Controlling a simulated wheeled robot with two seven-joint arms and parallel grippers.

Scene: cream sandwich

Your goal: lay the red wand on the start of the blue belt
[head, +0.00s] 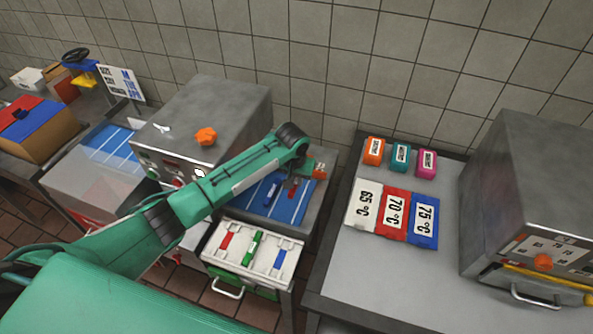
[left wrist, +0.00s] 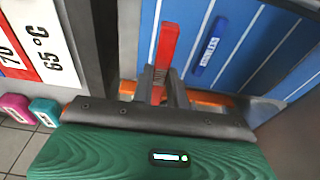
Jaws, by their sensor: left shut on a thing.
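My left gripper (head: 297,176) reaches over the blue belt from the left; it also shows in the left wrist view (left wrist: 162,86). It is shut on a red wand (left wrist: 168,48), which sticks out past the fingers over the belt's edge area. Whether the wand touches the belt I cannot tell. The blue belt (head: 294,210) has white cross lines and also fills much of the left wrist view (left wrist: 250,60). A blue wand (head: 270,193) with a label lies on it, beside the red wand in the left wrist view (left wrist: 209,46). My right gripper is not in view.
A white tray (head: 211,252) below the belt holds red, green and blue pieces. A grey machine (head: 215,105) with an orange knob (head: 205,136) stands behind my arm. Right of the belt, a grey table (head: 370,270) carries three temperature cards (head: 394,212) and small coloured blocks (head: 400,157).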

